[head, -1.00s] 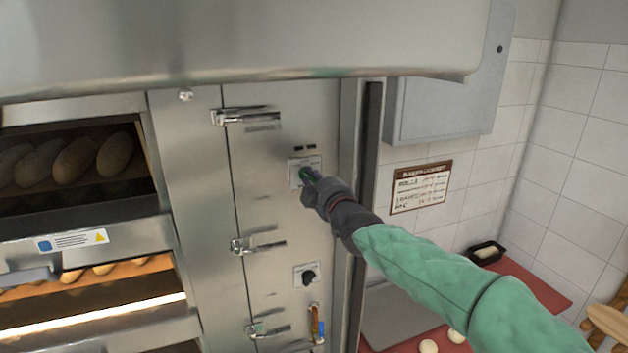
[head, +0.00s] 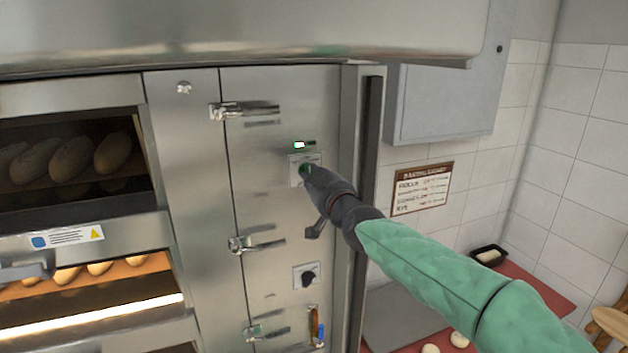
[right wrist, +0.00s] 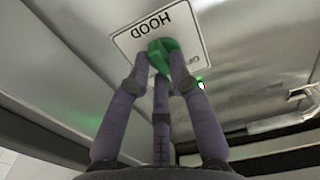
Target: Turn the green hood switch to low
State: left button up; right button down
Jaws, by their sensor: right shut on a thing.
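The green hood switch (head: 303,169) is on a small light plate on the steel oven front, in the middle of the head view. My right gripper (head: 311,177) is shut on it and partly covers it. In the right wrist view the green knob (right wrist: 165,52) sits between the gripper's fingertips (right wrist: 161,70), below the upside-down word HOOD on the plate (right wrist: 155,25). The knob's exact pointer position is hidden by the fingers. A lamp (head: 299,145) just above the plate glows white-green; the one beside it looks dark. My left gripper is not in view.
A black knob (head: 306,277) is on a lower plate, and steel latches (head: 246,110) line the panel. The hood's edge (head: 250,66) hangs above my right arm. A grey wall box (head: 445,85) and a sign (head: 422,188) are to the right.

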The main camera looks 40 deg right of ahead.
jog(key=shift+f+m, duration=0.1)
jog(key=shift+m, duration=0.5)
jog(key=c, duration=1.1)
grip_release()
jog(key=v, duration=1.2)
